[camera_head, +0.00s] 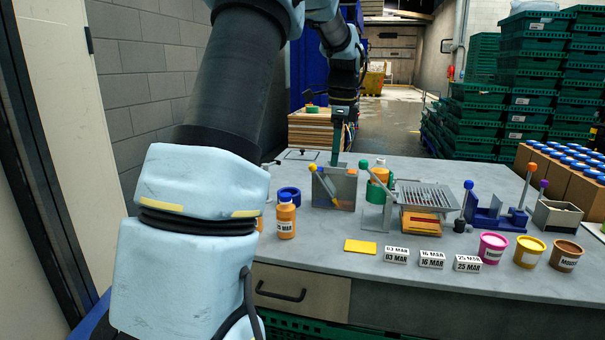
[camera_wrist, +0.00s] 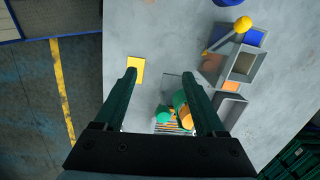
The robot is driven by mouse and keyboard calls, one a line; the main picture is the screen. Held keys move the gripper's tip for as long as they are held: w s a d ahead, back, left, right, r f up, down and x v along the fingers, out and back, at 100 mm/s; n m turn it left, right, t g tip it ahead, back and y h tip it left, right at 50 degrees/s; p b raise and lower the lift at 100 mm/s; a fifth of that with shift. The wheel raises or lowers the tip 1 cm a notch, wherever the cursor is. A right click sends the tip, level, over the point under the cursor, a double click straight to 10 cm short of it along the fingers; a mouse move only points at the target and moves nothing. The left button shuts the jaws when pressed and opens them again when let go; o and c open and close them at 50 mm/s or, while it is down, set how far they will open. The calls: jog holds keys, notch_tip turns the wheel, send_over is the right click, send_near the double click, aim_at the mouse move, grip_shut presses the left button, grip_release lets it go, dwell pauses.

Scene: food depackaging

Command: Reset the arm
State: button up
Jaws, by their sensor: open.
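My gripper (camera_head: 337,150) hangs at the far side of the grey table (camera_head: 330,262), pointing down, near a grey open box (camera_head: 340,188). In the wrist view my gripper (camera_wrist: 160,76) has its two dark green fingers spread wide, with only table surface between the tips. It is open and holds nothing. My arm fills much of the left of the head view and hides part of the table there.
The grey box holds a yellow-knobbed tool (camera_head: 312,169). Nearby are an orange bottle (camera_head: 286,217), a slotted metal rack (camera_head: 427,196), a yellow card (camera_head: 360,247) and date blocks (camera_head: 432,259). Cups (camera_head: 492,248) stand at right. Green crates (camera_head: 535,80) are stacked behind.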

jog(key=s+a+f+n, duration=0.4)
jog(key=s+a+n, duration=0.1)
jog(key=s+n, duration=0.1)
jog(key=s+a+f+n, duration=0.4)
jog(key=s+a+n, duration=0.1)
jog(key=s, duration=0.4)
jog(key=s+a+f+n+h, duration=0.1)
jog(key=s+a+f+n, duration=0.4)
jog(key=s+n, duration=0.2)
jog(key=shift+s+n+t, duration=0.3)
jog(key=shift+s+n, duration=0.1)
jog(key=shift+s, duration=0.3)
